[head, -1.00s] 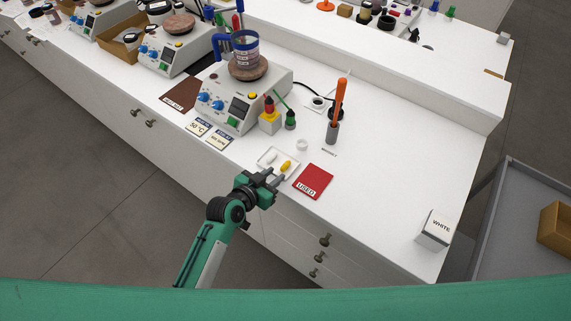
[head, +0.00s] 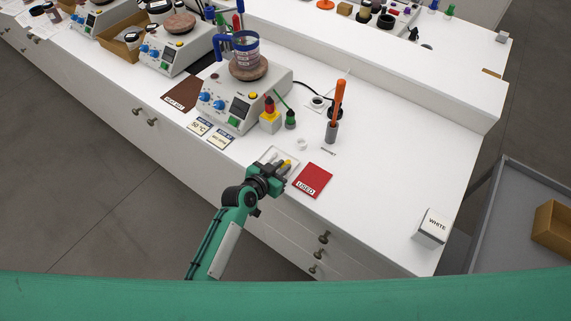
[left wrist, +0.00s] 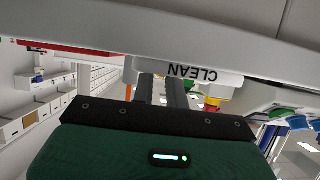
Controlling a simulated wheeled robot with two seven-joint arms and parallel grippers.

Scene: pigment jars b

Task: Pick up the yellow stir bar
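The yellow stir bar (head: 287,162) lies in the small white tray (head: 293,155) near the bench's front edge, partly hidden by my left gripper. My left gripper (head: 283,167) reaches over the front of the tray, its fingertips close to the bar. I cannot tell whether they touch it. In the left wrist view the two dark fingers (left wrist: 161,90) stand apart with a gap between them, and the tray's front edge with the upside-down word CLEAN (left wrist: 192,72) is just beyond. The bar cannot be made out there. My right gripper is out of view.
A red USED mat (head: 313,180) lies right of the tray. A hotplate (head: 245,98) stands left. The bench's right part is mostly clear.

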